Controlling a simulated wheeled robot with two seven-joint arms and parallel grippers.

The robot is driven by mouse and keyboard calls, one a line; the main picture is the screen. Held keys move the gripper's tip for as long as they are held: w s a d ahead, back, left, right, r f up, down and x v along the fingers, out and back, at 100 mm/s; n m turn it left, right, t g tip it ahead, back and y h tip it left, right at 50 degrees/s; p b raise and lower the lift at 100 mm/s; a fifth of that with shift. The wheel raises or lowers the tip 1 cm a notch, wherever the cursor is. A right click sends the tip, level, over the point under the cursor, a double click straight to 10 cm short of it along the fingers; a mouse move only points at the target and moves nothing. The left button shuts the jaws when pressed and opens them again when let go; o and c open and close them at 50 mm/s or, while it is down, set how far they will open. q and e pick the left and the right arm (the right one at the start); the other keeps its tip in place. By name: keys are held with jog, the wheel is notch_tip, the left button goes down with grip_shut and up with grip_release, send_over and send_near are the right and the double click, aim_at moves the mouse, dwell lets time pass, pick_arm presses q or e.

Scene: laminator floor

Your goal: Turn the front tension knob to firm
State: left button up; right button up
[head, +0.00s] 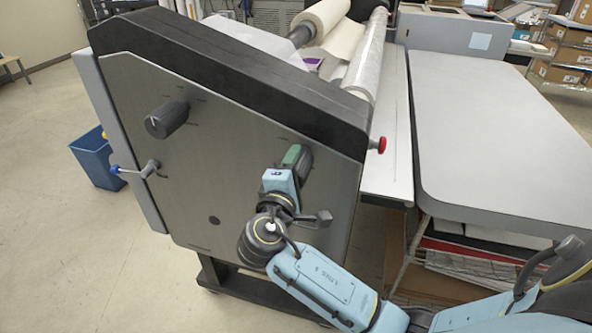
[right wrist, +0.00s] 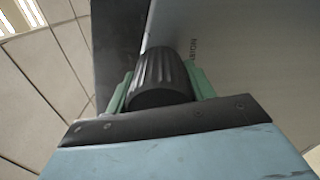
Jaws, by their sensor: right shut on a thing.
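The laminator's grey side panel (head: 225,140) faces me in the head view. A dark ribbed knob sits on the panel's right part, mostly hidden by my gripper there; the knob (right wrist: 160,75) shows large in the right wrist view, with part of a printed label beside it. My right gripper (head: 294,158) is shut on this knob, and its green fingers lie on both sides of it in the right wrist view (right wrist: 160,90). A second black knob (head: 167,119) is at the panel's upper left, untouched. My left gripper is not in view.
A crank handle (head: 136,170) sticks out at the panel's left edge, near a blue bin (head: 93,160) on the floor. A red button (head: 382,145) is right of the panel. A grey table (head: 490,130) fills the right side.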

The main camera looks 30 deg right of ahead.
dwell(0.4)
jog(key=o, duration=1)
jog(key=shift+c, duration=0.2)
jog(key=b+v, duration=0.1)
jog(key=v, duration=1.2)
jog(key=shift+s+b, duration=0.15)
jog(key=shift+b, duration=0.25)
